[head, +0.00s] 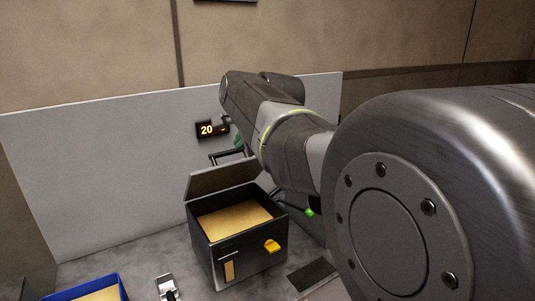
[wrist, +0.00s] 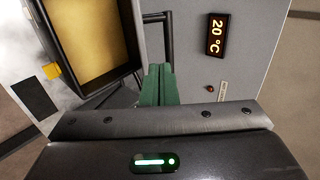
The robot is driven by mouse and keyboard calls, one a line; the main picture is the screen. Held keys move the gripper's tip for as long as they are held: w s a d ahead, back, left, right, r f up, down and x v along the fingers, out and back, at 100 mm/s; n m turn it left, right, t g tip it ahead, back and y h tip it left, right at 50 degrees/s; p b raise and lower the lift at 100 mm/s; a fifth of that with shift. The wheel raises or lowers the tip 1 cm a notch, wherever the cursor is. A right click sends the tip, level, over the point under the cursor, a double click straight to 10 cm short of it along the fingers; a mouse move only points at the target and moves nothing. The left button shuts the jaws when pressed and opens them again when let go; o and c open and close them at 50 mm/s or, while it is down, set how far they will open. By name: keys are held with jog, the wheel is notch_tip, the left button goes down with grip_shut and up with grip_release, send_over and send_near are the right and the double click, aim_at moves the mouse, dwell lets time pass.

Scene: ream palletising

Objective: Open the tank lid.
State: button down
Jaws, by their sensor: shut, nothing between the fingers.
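The tank (head: 240,258) is a dark box on the grey worktop, with a yellow tab on its front. Its top is uncovered and an amber surface shows inside. The lid (head: 222,178) stands raised and tilted at the tank's back edge, with a dark bar handle (head: 220,157) behind it. In the wrist view the tank's amber inside (wrist: 95,35) is at upper left and the handle (wrist: 168,38) is just beyond the fingers. My gripper (wrist: 158,72) has green fingers, shut and empty, beside the lid handle. Whether they touch it I cannot tell. My arm partly hides the gripper in the head view.
A display reading 20 (head: 207,129) is on the pale back panel (head: 90,165). A blue container (head: 122,290) is at bottom left, near a small silver object (head: 167,287). A dark mat (head: 311,274) lies right of the tank. A green knob (head: 309,212) sticks out behind.

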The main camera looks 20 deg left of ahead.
aim_at(229, 154)
jog(key=x, duration=0.9)
jog(key=shift+w+a+f+p, duration=0.1)
jog(key=shift+a+f+p, duration=0.15)
jog(key=shift+p, duration=0.15)
jog(key=shift+r, duration=0.1)
